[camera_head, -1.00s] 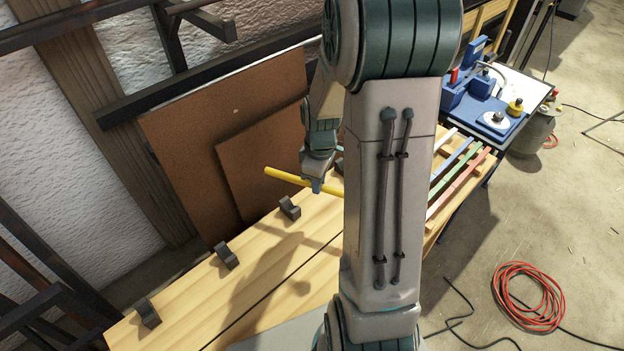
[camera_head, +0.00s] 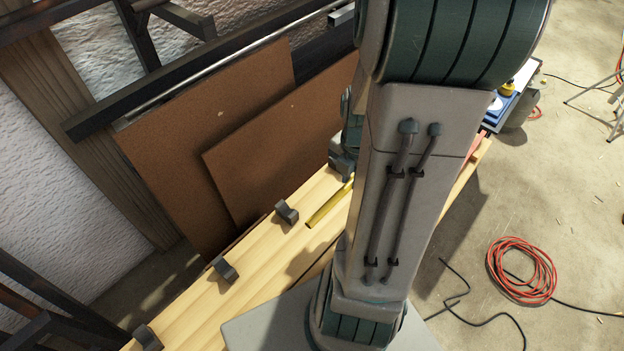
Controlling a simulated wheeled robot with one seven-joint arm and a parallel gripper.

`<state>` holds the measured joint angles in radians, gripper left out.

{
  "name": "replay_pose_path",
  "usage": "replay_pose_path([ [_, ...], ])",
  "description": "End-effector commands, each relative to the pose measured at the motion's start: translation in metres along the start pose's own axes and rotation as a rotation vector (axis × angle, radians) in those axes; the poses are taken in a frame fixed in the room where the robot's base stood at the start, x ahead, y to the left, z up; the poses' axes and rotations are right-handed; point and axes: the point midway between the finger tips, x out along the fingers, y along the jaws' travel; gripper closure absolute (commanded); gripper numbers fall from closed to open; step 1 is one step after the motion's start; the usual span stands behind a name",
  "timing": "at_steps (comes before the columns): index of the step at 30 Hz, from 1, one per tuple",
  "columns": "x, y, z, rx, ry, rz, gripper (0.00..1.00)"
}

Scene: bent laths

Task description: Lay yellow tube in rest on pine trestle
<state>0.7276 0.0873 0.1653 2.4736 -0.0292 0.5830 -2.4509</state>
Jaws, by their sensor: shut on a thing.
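The yellow tube (camera_head: 329,207) shows its near end low over the pine trestle (camera_head: 255,262), to the right of a dark rest. Its far part is hidden behind my arm. My gripper (camera_head: 346,176) is at the upper visible part of the tube, mostly hidden by my arm, and is shut on it. Dark notched rests stand along the trestle's far edge: one near the tube (camera_head: 287,212), a middle rest (camera_head: 224,270) and a lower-left rest (camera_head: 148,338). I cannot tell whether the tube touches the trestle or a rest hidden by my arm.
Brown boards (camera_head: 205,150) lean on the wall behind the trestle. A red cable coil (camera_head: 522,268) and a black cable lie on the floor at the right. A blue item (camera_head: 497,108) shows at the upper right, partly hidden by my arm.

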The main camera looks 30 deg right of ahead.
Motion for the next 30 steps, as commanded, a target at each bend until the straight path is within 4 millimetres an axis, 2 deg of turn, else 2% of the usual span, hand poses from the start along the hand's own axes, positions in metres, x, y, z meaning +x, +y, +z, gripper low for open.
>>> replay_pose_path([
  [5, 0.018, 0.029, -0.002, -0.02, 0.004, -0.001, 1.0],
  [12, 0.047, 0.079, -0.002, -0.018, 0.003, -0.001, 1.0],
  [17, 0.061, 0.104, -0.001, -0.013, 0.001, 0.0, 1.0],
  [23, 0.07, 0.115, 0.0, -0.007, 0.001, 0.0, 1.0],
  [30, 0.101, 0.115, 0.0, -0.007, 0.003, -0.002, 1.0],
])
